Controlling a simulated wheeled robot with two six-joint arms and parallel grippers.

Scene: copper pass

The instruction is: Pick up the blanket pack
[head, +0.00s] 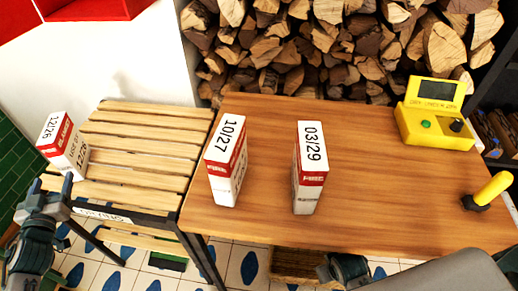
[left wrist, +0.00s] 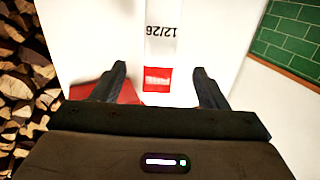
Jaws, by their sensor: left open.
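A white and red pack marked 12/26 (head: 62,147) stands on the left end of the slatted wooden rack (head: 145,130). My left gripper (head: 52,192) is open just in front of this pack, low at the left. In the left wrist view the 12/26 pack (left wrist: 160,50) shows between and beyond the open fingers (left wrist: 160,88), with no visible grip on it. Two similar packs, marked 10/27 (head: 226,160) and 03/29 (head: 309,165), stand upright on the brown table. Their red bands read FIRE. My right gripper's fingers are not in view.
The brown table (head: 400,200) adjoins the rack on the right. A yellow device with a screen (head: 437,112) and a yellow-handled knob (head: 490,190) are at its right. Stacked firewood (head: 340,45) lies behind. A red box (head: 90,8) is at upper left. The middle rack slats are bare.

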